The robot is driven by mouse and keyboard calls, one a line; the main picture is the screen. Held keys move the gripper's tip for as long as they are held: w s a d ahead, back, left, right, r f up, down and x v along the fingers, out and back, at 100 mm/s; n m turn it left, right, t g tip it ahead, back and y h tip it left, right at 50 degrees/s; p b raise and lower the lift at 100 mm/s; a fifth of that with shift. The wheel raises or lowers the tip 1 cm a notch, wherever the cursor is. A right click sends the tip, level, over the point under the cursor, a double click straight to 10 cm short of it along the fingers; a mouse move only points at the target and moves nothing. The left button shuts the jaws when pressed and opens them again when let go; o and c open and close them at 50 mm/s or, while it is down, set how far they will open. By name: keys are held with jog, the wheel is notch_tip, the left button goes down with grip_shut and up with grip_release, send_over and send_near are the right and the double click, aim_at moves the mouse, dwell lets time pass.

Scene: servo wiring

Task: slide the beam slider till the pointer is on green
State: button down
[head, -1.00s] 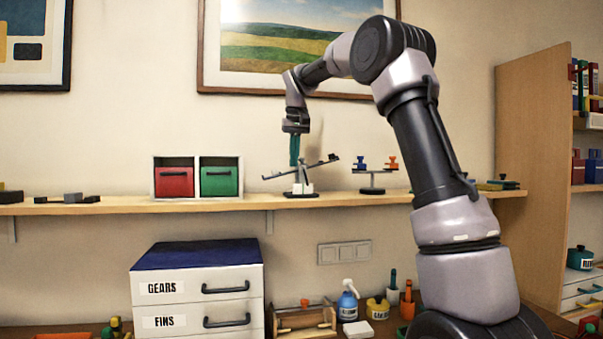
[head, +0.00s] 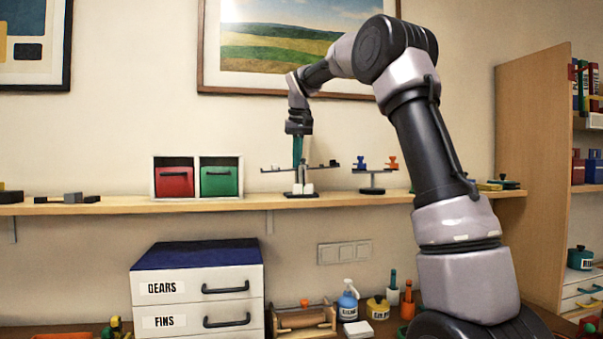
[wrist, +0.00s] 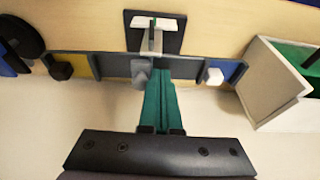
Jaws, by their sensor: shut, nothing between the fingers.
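The beam balance (head: 272,169) stands on the shelf, its beam close to level in the head view. In the wrist view the beam (wrist: 185,68) crosses the picture, with a dark block (wrist: 61,70) at one end and a white block (wrist: 214,76) near the other. A grey block (wrist: 140,72), which looks like the slider, sits near the middle. My gripper (wrist: 163,72) has its teal fingers shut and empty, right beside that grey block; I cannot tell whether they touch. The gripper also shows over the beam's middle in the head view (head: 298,162). The pointer and its colour cannot be made out clearly.
A white cubby with red and green drawers (head: 197,160) stands left of the balance. A second small balance with blue and orange weights (head: 374,180) stands to its right. The shelf (head: 240,203) has a clear strip in front.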

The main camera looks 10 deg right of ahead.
jog(key=shift+d+r, duration=0.2)
jog(key=shift+d, duration=0.6)
dwell(0.4)
jog(key=shift+a+r, duration=0.2)
jog(key=shift+r, duration=0.75)
jog(key=shift+a+r, duration=0.2)
jog(key=shift+r, duration=0.75)
jog(key=shift+a+r, duration=0.2)
jog(key=shift+r, duration=0.75)
jog(key=shift+s+d+r, duration=0.1)
jog(key=shift+s, duration=0.3)
jog(key=s+d+f+m+t+y, duration=0.1)
jog(key=s+f, duration=0.1)
jog(key=s, duration=0.7)
jog(key=s+d+f+m+t, duration=0.1)
jog(key=s+f, duration=0.1)
jog(key=s, duration=0.7)
jog(key=s+d+f+y, duration=0.1)
jog(key=s+d+f, duration=0.15)
jog(key=s, duration=0.65)
jog(key=s+f+m+t, duration=0.1)
jog(key=s+f+m, duration=0.1)
jog(key=s+f, duration=0.7)
jog(key=shift+t, duration=0.4)
